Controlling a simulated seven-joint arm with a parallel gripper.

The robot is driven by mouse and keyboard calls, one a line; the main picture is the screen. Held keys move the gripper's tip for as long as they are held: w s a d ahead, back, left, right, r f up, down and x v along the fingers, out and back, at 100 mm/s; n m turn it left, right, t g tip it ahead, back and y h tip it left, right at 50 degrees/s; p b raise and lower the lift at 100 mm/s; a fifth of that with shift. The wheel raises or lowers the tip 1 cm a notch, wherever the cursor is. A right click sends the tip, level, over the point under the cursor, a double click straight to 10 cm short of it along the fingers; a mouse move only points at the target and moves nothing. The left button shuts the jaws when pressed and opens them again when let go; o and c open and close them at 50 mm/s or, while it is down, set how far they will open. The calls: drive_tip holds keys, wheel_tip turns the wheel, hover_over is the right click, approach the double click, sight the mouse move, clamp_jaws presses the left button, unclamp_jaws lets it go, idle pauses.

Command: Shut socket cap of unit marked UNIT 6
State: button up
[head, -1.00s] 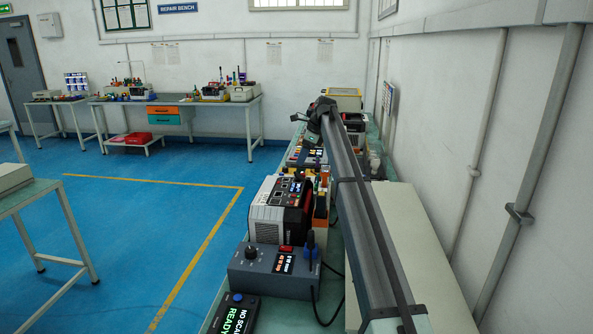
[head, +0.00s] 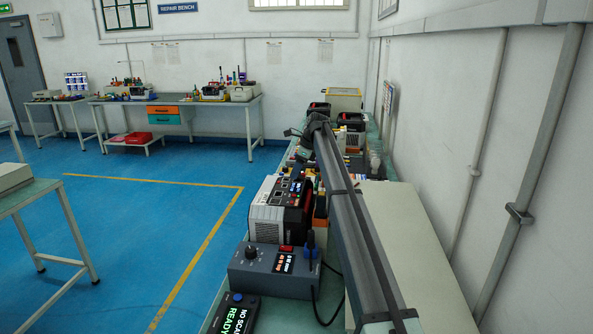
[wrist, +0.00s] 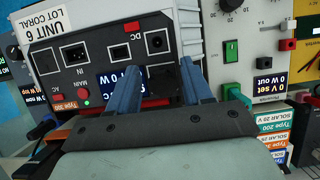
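The unit marked UNIT 6, LOT CORAL (wrist: 50,68) fills the upper left of the wrist view, tilted in the picture. A round DC socket (wrist: 156,42) lies above the gap between the fingers. In the head view my gripper is too small to judge.
In the head view, a grey control box (head: 274,268) and scanner (head: 236,314) are on the near bench.

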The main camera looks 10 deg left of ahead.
drive_tip(key=c, duration=0.8)
drive_tip(key=shift+a+f+h, duration=0.15)
drive_tip(key=shift+a+h, duration=0.3)
drive_tip(key=shift+h, duration=0.15)
drive_tip(key=shift+a+f+h, duration=0.2)
drive_tip(key=shift+f+h, duration=0.1)
drive_tip(key=shift+h, duration=0.5)
drive_tip(key=shift+a+f+h, duration=0.15)
drive_tip(key=shift+f+h, duration=0.1)
drive_tip(key=shift+h, duration=0.55)
drive_tip(key=o, duration=1)
drive_tip(key=shift+o, duration=0.2)
drive_tip(key=shift+r, duration=0.1)
wheel_tip(320, 180, up, 14)
drive_tip(key=shift+f, duration=0.2)
